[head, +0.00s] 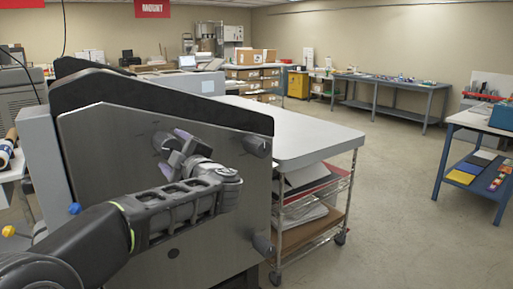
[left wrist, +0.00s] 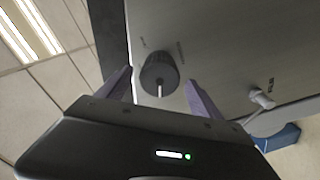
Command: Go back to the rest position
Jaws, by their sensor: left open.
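My left gripper (head: 180,150) is in front of the grey side panel of the laminator (head: 105,150) in the head view. In the left wrist view its two purple-grey fingers (left wrist: 158,90) stand apart, with nothing held between them. A dark round knob (left wrist: 159,72) on the panel, with a light line on its face, shows between and just beyond the fingers. I cannot tell whether the fingers touch it. My right gripper is in neither view.
A white-topped cart (head: 300,135) with sheets on its shelves stands right of the laminator. A blue-legged table (head: 480,122) is at the far right, and a long bench (head: 390,82) is at the back. The floor (head: 400,200) between is clear.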

